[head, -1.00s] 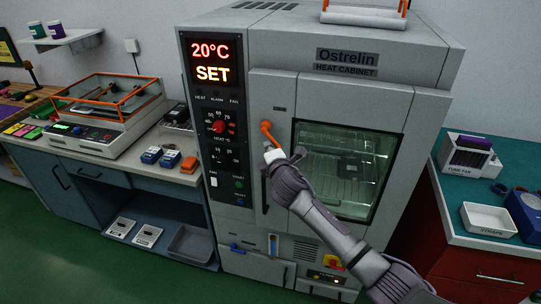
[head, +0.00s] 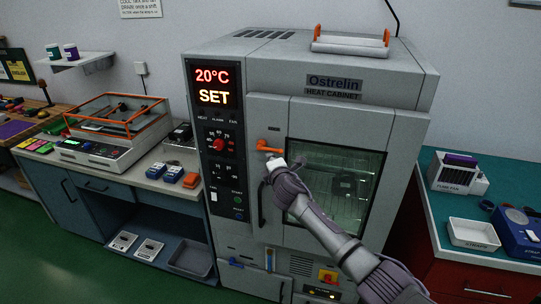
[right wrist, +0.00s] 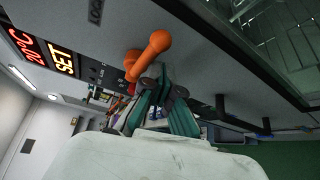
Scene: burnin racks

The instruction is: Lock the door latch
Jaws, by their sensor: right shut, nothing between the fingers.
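The door latch (head: 268,147) is an orange lever on the upper left of the heat cabinet's door (head: 271,113). It lies close to level in the head view, and the door looks closed. The latch also shows in the right wrist view (right wrist: 149,54), just beyond my fingertips. My right gripper (head: 273,164) is shut and empty, just below the lever. I cannot tell whether its fingers (right wrist: 160,92) touch the lever. My left gripper is not in view.
A dark vertical door handle (head: 261,204) is just below my right gripper. The control panel (head: 217,145) is left of the door. A bench with an orange-framed machine (head: 95,150) stands left, and a red cabinet with a teal top (head: 432,212) right.

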